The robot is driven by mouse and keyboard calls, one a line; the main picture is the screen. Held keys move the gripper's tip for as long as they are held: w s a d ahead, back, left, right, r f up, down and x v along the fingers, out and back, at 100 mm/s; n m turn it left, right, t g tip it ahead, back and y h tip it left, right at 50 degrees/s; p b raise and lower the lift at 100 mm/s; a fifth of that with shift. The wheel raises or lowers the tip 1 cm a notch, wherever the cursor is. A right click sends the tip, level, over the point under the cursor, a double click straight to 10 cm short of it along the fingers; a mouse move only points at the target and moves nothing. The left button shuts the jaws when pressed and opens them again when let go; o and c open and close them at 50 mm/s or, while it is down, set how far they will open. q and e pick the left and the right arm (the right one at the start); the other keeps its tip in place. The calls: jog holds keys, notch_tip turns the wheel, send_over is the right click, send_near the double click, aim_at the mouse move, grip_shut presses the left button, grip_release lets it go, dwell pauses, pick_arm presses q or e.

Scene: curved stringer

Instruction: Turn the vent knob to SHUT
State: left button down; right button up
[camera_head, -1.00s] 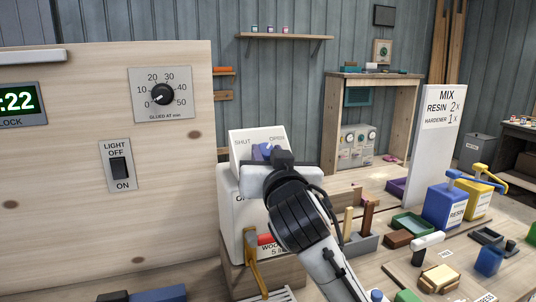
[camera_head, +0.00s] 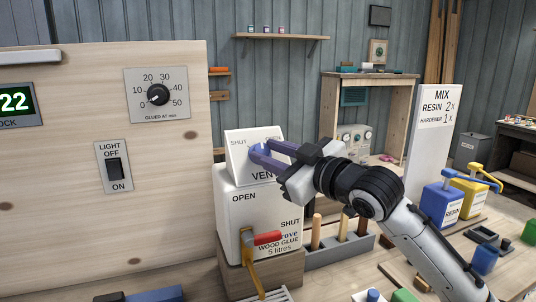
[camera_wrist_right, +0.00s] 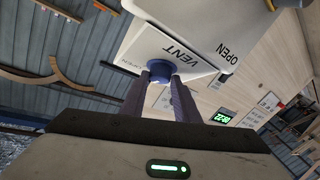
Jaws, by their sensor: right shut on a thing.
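The white vent panel (camera_head: 238,165) sits on top of the wood glue container, with SHUT at its upper left and OPEN at its upper right. The blue vent knob (camera_wrist_right: 157,70) shows in the right wrist view between my fingertips; in the head view the fingers mostly hide it. My right gripper (camera_head: 259,158) is shut on the knob, its arm coming in from the right. The fingers partly cover the words OPEN and VENT. I cannot tell exactly which way the knob points. My left gripper is not in view.
Below the panel, the glue container (camera_head: 235,215) has a red-handled tap (camera_head: 267,238). A wooden board (camera_head: 60,190) with a light switch and dial stands at left. A grey rack (camera_head: 340,250) with upright tools and blue and yellow resin dispensers stand at right.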

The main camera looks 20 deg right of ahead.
jog(key=n+g+y, duration=0.1)
jog(key=n, duration=0.1)
jog(key=n+g+y, duration=0.1)
jog(key=n, duration=0.1)
jog(key=d+n+g+y, duration=0.1)
jog(key=shift+w+r+n, duration=0.25)
jog(key=shift+r+n, duration=0.1)
jog(key=shift+n, duration=0.05)
jog(key=n+g, duration=0.1)
jog(key=n, duration=0.1)
jog(key=n+g+y, duration=0.1)
jog(key=n+g, duration=0.2)
jog(key=n, duration=0.1)
jog(key=shift+w+d+r+g+y, duration=0.1)
jog(key=shift+w+r+g+y, duration=0.1)
jog(key=shift+w+g+y, duration=0.15)
jog(key=shift+s, duration=0.1)
jog(key=o, duration=1)
jog(key=shift+f, duration=0.1)
jog(key=shift+o, duration=0.2)
jog(key=shift+s+d, duration=0.3)
jog(key=shift+d, duration=0.05)
jog(key=b+v, duration=0.2)
jog(key=v, duration=0.7)
jog(key=shift+r, duration=0.35)
